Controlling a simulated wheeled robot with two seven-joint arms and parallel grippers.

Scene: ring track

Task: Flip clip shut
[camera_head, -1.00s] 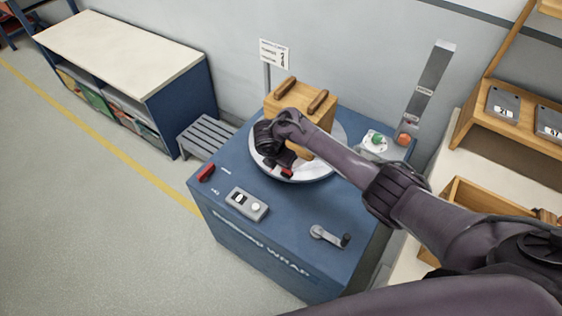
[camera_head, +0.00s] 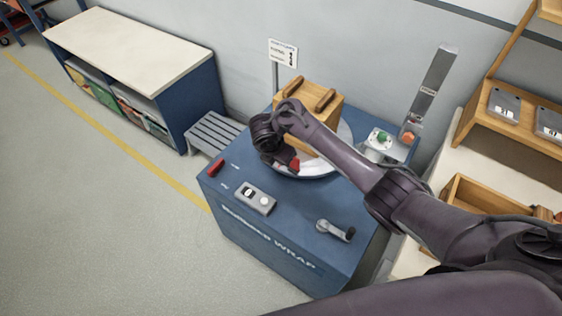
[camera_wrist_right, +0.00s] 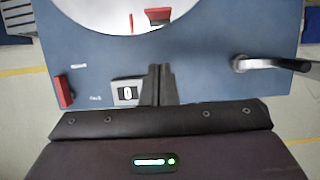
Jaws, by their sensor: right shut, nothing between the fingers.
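The likely clip is a red piece at the front rim of the round white turntable (camera_head: 312,174). In the head view the red clip (camera_head: 295,164) is partly hidden by my right gripper (camera_head: 283,160). Whether the clip is open or closed is unclear. My left gripper is not in view.
A wooden block with two handles (camera_head: 312,98) stands on the turntable. The blue machine top holds a red lever (camera_head: 216,167), a grey switch box (camera_head: 256,200) and a crank (camera_head: 335,231). Green and orange buttons sit behind right. A slatted stool (camera_head: 215,132) stands left.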

